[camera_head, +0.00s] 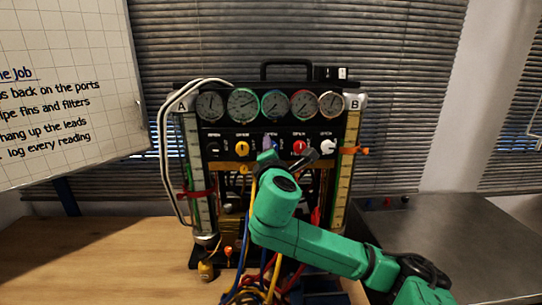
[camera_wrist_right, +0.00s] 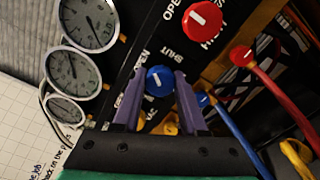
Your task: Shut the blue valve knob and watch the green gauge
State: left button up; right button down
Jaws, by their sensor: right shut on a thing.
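The blue valve knob (camera_wrist_right: 160,80) sits between the purple fingers of my right gripper (camera_wrist_right: 166,76) in the wrist view, and the gripper is shut on it. Its white pointer mark shows; OPEN and SHUT lettering is on the panel nearby. In the head view my right gripper (camera_head: 267,146) covers most of this knob. A row of round gauges is above the knobs. My left gripper is not in view.
A red knob (camera_head: 299,147) and a white knob (camera_head: 328,147) are to the right, a yellow knob (camera_head: 242,143) to the left. Coloured hoses (camera_head: 262,275) hang below. A whiteboard (camera_head: 65,80) is at left. The wooden bench (camera_head: 100,260) is clear at left.

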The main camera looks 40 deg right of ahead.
jog(key=m, duration=0.2)
jog(key=m+b, duration=0.2)
jog(key=m, duration=0.1)
jog(key=shift+f+m, duration=0.25)
jog(key=shift+m, duration=0.05)
jog(key=m+b, duration=0.1)
jog(key=m, duration=0.3)
jog(key=shift+m, duration=0.4)
jog(key=shift+c, duration=2.2)
grip_release()
jog(key=shift+r, duration=0.15)
jog(key=shift+s, duration=0.1)
jog(key=b+v, duration=0.5)
jog(key=v, duration=0.9)
jog(key=shift+s+a, duration=0.2)
jog(key=shift+a, duration=0.05)
